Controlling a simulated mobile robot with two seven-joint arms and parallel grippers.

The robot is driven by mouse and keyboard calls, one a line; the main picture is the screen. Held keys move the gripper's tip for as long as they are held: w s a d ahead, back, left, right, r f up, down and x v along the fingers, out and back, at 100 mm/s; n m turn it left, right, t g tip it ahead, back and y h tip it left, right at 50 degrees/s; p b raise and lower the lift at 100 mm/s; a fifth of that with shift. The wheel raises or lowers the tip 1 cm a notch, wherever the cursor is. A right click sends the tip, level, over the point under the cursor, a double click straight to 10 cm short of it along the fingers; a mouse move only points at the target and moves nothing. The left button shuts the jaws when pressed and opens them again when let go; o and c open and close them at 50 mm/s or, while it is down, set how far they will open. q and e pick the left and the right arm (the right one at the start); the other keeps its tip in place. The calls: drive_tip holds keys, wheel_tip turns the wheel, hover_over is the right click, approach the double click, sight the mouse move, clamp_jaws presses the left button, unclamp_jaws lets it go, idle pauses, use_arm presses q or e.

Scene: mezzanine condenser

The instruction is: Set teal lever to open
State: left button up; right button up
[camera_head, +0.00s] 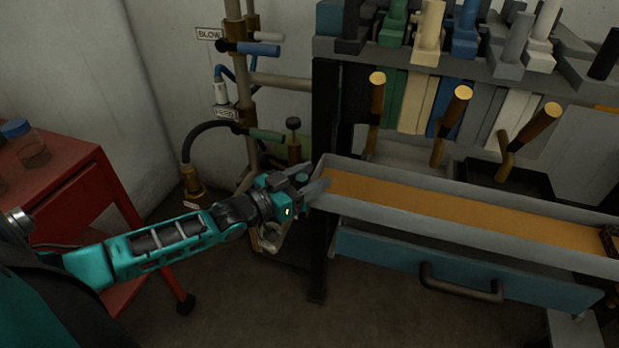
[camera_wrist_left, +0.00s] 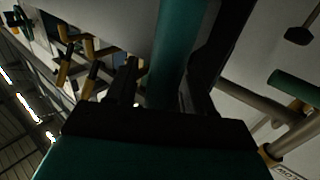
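My left gripper (camera_head: 316,185) is beside the near left corner of the grey trough, fingers spread. A teal bar (camera_wrist_left: 167,55) runs between its fingers in the left wrist view, with a gap visible at the left finger; its grip does not look closed. A small teal end (camera_head: 302,178) shows between the fingers in the head view. A dark green-teal handle (camera_head: 268,135) sticks out sideways from the pipework above and left of the gripper. A similar handle (camera_wrist_left: 294,88) on a grey stem shows at right in the wrist view, clear of the fingers. My right gripper is out of view.
The grey trough (camera_head: 460,212) and blue drawer (camera_head: 420,265) are right of the gripper. Brass-coloured handles (camera_head: 453,110) rise behind the trough. A blue lever (camera_head: 258,49) sits higher on the pipes. A red cart (camera_head: 65,185) stands left. The floor in front is clear.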

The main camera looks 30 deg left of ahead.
use_arm(q)
clamp_jaws()
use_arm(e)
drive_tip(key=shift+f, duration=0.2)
